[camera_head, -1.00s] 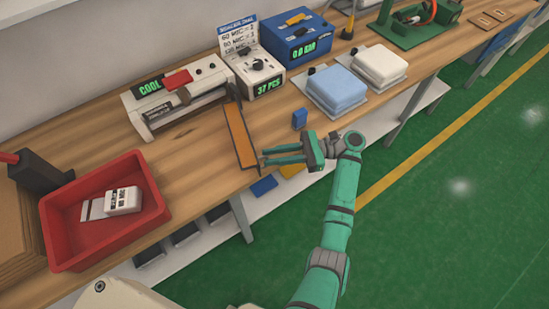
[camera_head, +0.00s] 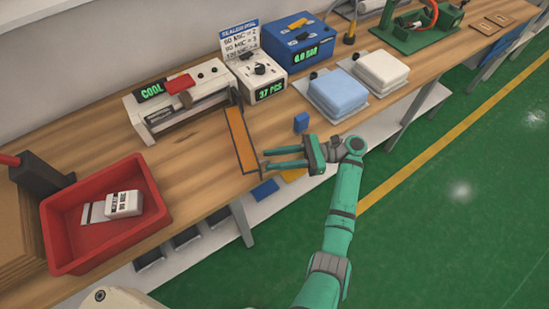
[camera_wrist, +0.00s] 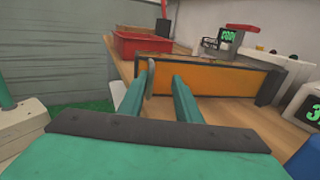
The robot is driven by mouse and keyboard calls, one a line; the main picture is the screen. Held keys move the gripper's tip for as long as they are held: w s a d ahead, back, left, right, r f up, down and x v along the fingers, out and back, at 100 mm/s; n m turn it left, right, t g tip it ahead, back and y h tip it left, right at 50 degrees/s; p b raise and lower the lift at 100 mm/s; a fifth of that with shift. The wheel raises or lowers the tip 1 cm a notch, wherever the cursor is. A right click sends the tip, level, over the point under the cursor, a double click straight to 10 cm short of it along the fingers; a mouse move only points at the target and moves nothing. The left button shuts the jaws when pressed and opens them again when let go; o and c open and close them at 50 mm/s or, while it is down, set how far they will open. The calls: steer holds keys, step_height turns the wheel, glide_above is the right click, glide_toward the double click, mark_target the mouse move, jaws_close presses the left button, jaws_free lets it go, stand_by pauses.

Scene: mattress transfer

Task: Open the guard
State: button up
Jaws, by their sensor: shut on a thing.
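The guard is an orange panel in a dark frame (camera_head: 239,138), standing out from the right end of the white sealer (camera_head: 182,98) toward the table's front edge. It also shows upright in the wrist view (camera_wrist: 215,80). My gripper (camera_head: 263,159) is at the guard's near end, at the table's front edge. In the wrist view its two green fingers (camera_wrist: 161,78) reach to the panel's left end, with a thin grey handle (camera_wrist: 150,78) between them. It is shut on this handle, though a gap beside the handle seems visible.
A red bin (camera_head: 105,212) with a white pack stands at the left. A white control box (camera_head: 262,76) and a blue box (camera_head: 300,44) stand behind. A small blue block (camera_head: 301,122) and stacked pads (camera_head: 338,93) lie to the right.

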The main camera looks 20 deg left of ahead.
steer(key=v, duration=1)
steer(key=shift+w+d, duration=0.2)
steer(key=shift+d, duration=0.1)
steer(key=shift+w+f, duration=0.1)
